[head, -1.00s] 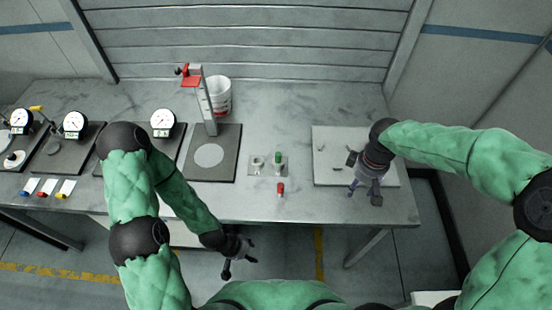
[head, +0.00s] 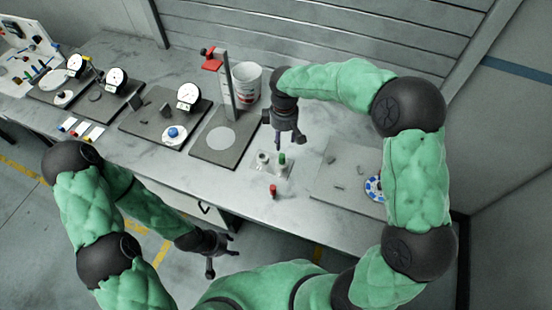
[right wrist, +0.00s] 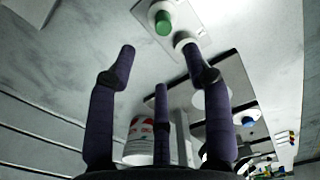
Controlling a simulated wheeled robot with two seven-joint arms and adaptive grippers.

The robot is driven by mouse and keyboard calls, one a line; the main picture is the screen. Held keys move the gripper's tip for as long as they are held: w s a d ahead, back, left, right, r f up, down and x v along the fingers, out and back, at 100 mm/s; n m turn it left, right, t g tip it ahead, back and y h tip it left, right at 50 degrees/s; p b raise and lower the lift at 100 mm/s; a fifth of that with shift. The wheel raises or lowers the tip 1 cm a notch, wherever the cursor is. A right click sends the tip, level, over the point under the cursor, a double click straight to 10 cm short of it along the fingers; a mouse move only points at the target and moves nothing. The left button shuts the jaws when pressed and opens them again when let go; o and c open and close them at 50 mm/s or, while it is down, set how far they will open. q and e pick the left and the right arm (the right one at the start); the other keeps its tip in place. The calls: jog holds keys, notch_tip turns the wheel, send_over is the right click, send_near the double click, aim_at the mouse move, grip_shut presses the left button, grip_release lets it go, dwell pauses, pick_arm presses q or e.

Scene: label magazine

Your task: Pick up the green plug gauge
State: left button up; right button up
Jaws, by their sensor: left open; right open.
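The green plug gauge (head: 282,159) stands upright on a small pale plate (head: 286,172) near the table's front. My left gripper (head: 217,254) is open and empty, low in front of the table's edge.
A white ring-shaped piece (head: 262,157) stands close left of the gauge. A red piece (head: 273,191) stands in front. A height stand (head: 228,95) and white bucket (head: 247,82) are behind left.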

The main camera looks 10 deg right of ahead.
send_over(282, 156)
jog(key=f, duration=0.4)
jog(key=shift+w+d+f, duration=0.2)
jog(key=shift+w+f, duration=0.05)
jog(key=shift+w, duration=0.15)
jog(key=f, duration=0.4)
jog(key=shift+s+a+f+b, duration=0.15)
jog(key=shift+s+f+b, duration=0.25)
jog(key=shift+f, duration=0.4)
grip_shut()
